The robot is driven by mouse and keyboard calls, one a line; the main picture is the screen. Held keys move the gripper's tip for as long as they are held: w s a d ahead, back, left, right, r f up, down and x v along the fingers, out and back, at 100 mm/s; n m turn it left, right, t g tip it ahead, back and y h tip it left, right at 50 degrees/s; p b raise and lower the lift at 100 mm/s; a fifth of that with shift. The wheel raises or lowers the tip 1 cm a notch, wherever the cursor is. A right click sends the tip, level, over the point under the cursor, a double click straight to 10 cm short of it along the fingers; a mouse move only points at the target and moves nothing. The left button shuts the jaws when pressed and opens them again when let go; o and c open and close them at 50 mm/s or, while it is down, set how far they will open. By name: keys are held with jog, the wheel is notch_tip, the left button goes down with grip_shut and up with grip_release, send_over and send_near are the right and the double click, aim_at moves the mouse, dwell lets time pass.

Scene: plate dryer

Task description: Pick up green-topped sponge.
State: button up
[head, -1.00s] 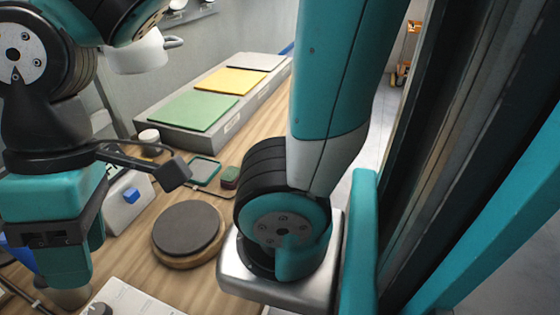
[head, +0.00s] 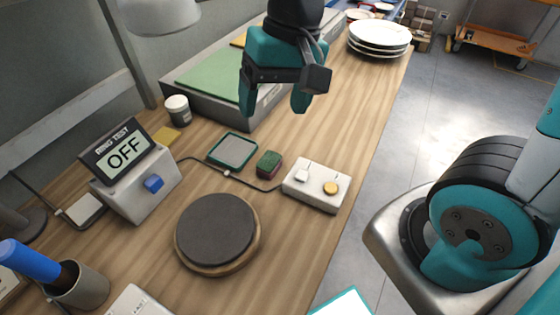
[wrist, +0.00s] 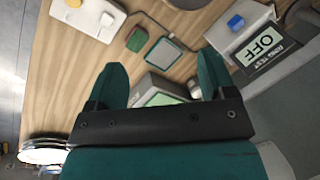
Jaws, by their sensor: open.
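The green-topped sponge (head: 269,164) is a small block with a green top and a dark red lower part. It lies on the wooden table beside a green-rimmed grey pad. In the wrist view the sponge (wrist: 137,40) shows beyond my fingertips, above the left finger. My gripper (head: 276,105) is open and empty, raised above the table and farther back than the sponge. In the wrist view its two teal fingers (wrist: 162,82) stand apart with nothing between them at their tips.
The green-rimmed pad (head: 232,151) is left of the sponge. A white switch box (head: 315,187) is to its right, and a dark round disc (head: 215,230) is in front. An "OFF" display box (head: 128,170) stands left. Plates (head: 379,40) are stacked at the back right.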

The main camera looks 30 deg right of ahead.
jog(key=w+d+f+m+h, duration=0.2)
jog(key=w+d+f+m, duration=0.2)
jog(key=w+f+m, duration=0.45)
jog(key=m, duration=0.2)
send_over(269, 160)
jog(key=shift+g, duration=0.3)
jog(key=f, duration=1)
jog(key=shift+w+d+f, duration=0.25)
jog(key=shift+d+f, duration=0.1)
jog(key=shift+s+a+f+p, duration=0.1)
jog(key=shift+f+p, duration=0.2)
jog(key=shift+f, duration=0.65)
jog(key=shift+s+a+f+p, duration=0.15)
jog(key=shift+f+p, duration=0.2)
jog(key=shift+f, duration=0.55)
jog(key=shift+s+a+f+p, duration=0.1)
jog(key=shift+f+p, duration=0.2)
jog(key=shift+f, duration=0.65)
jog(key=c, duration=1.1)
jog(key=shift+o, duration=0.2)
jog(key=shift+w+r, duration=0.1)
notch_tip(269, 160, up, 20)
jog(key=b, duration=0.1)
